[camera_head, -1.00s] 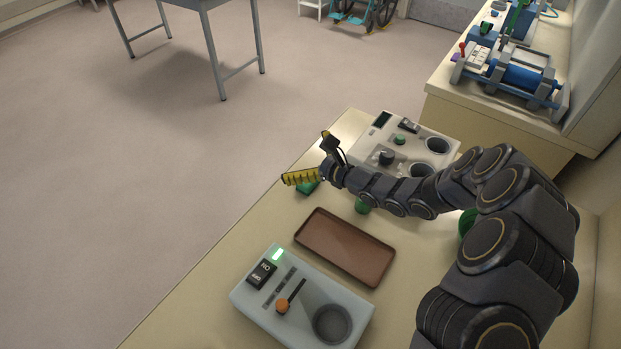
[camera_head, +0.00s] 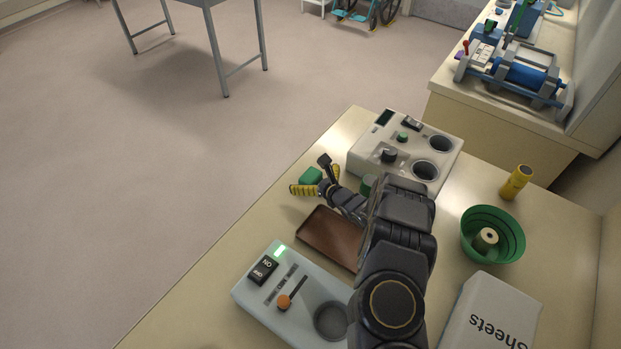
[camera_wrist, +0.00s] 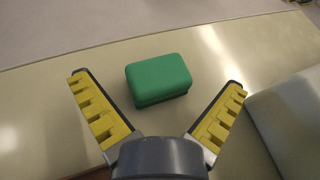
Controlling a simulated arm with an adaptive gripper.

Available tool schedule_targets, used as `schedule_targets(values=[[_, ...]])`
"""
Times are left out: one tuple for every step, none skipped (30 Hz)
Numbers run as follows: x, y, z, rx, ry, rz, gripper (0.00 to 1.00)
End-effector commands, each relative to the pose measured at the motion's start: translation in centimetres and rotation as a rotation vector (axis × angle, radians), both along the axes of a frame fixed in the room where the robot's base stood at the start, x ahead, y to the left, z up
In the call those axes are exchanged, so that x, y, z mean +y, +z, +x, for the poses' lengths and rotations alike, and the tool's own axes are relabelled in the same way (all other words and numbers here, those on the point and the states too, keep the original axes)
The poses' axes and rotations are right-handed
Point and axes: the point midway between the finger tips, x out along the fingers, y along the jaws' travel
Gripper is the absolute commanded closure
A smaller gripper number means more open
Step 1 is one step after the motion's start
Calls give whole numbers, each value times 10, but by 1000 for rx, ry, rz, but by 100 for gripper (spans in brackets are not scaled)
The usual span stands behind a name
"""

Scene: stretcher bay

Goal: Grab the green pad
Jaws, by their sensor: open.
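The green pad (camera_head: 312,175) is a small rounded block lying on the cream counter near its far left edge. In the wrist view the pad (camera_wrist: 158,79) lies just ahead of my gripper, centred a little beyond the line between the fingertips. My gripper (camera_head: 308,175) is spread wide with its yellow-lined fingers on either side of the pad's near side. It also shows in the wrist view (camera_wrist: 160,82), open and empty. The pad appears apart from both fingers.
A brown tray (camera_head: 325,234) and a grey control box (camera_head: 262,298) lie on the near side. A white panel (camera_head: 403,150) with round wells stands to the right of the pad. A green bowl (camera_head: 467,243), a yellow cylinder (camera_head: 515,183) and a sheets box (camera_head: 490,322) are farther right.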

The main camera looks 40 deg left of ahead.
Motion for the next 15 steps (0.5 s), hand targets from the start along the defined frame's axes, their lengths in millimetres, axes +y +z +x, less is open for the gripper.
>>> schedule_targets(values=[[4,-2,1,-1,3,-2,0],[7,-3,1,-1,4,0,0],[9,-3,2,0,3,1,0],[10,-4,3,0,3,1,0],[11,-4,3,0,2,2,0],[11,-4,4,1,1,2,0],[11,-4,4,0,1,3,0],[11,-4,4,0,1,3,0],[11,-4,4,1,0,4,0],[11,-4,4,1,0,4,0],[11,-4,4,0,1,3,0],[11,-4,4,0,1,3,4],[11,-4,4,0,1,2,17],[11,-4,4,0,1,2,30],[11,-4,4,0,1,2,47]])
